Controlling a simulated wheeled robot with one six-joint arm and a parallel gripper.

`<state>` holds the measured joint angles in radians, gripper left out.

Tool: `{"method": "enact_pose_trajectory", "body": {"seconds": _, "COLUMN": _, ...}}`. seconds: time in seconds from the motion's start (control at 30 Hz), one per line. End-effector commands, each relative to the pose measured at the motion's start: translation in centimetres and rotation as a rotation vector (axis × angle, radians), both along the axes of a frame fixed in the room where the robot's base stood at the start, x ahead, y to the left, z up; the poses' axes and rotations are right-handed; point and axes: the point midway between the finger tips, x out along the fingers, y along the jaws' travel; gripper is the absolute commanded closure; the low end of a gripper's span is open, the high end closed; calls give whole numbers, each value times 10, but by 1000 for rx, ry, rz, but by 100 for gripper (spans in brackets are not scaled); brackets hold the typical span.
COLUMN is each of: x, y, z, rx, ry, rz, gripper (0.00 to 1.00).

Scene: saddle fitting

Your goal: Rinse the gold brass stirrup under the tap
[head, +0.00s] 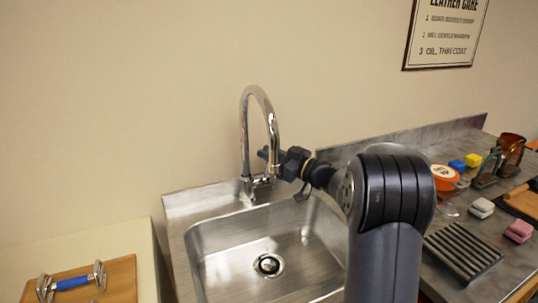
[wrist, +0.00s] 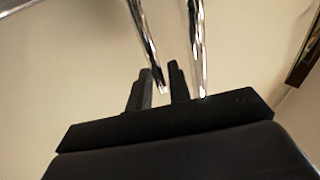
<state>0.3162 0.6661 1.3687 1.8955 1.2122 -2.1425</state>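A chrome gooseneck tap (head: 245,140) stands at the back of a steel sink (head: 215,262). It also shows in the wrist view (wrist: 197,50) as two bright tubes. My gripper (head: 268,155) is above the back of the sink, close to the tap's spout and upright. In the wrist view my gripper's fingers (wrist: 160,88) stand a little apart, and one chrome tube ends in line with the gap. I cannot tell whether they touch it. No stirrup shows between the fingers. I see no gold brass stirrup in either view. No water is visible.
A wooden board (head: 118,283) at lower left holds a silvery metal piece with a blue bar (head: 73,283). On the right counter are a black ribbed rack (head: 462,252), a pink block (head: 519,230), an orange-rimmed tin (head: 444,175) and several other items. My arm hides part of the counter.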

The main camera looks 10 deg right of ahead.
Motion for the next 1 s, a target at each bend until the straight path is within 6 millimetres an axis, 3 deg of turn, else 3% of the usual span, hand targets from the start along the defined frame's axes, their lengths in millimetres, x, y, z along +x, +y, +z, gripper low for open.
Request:
{"method": "enact_pose_trajectory", "body": {"seconds": 0.1, "x": 0, "y": 1, "z": 0, "rx": 1, "ry": 1, "rz": 1, "gripper": 73}}
{"method": "enact_pose_trajectory", "body": {"seconds": 0.43, "x": -5, "y": -6, "z": -2, "rx": 0, "ry": 1, "rz": 0, "gripper": 73}}
{"method": "enact_pose_trajectory", "body": {"seconds": 0.8, "x": -55, "y": -56, "z": -11, "rx": 0, "ry": 2, "rz": -3, "gripper": 73}}
{"method": "enact_pose_trajectory", "body": {"seconds": 1.0, "x": -72, "y": -73, "z": -12, "rx": 1, "ry": 1, "rz": -1, "gripper": 73}}
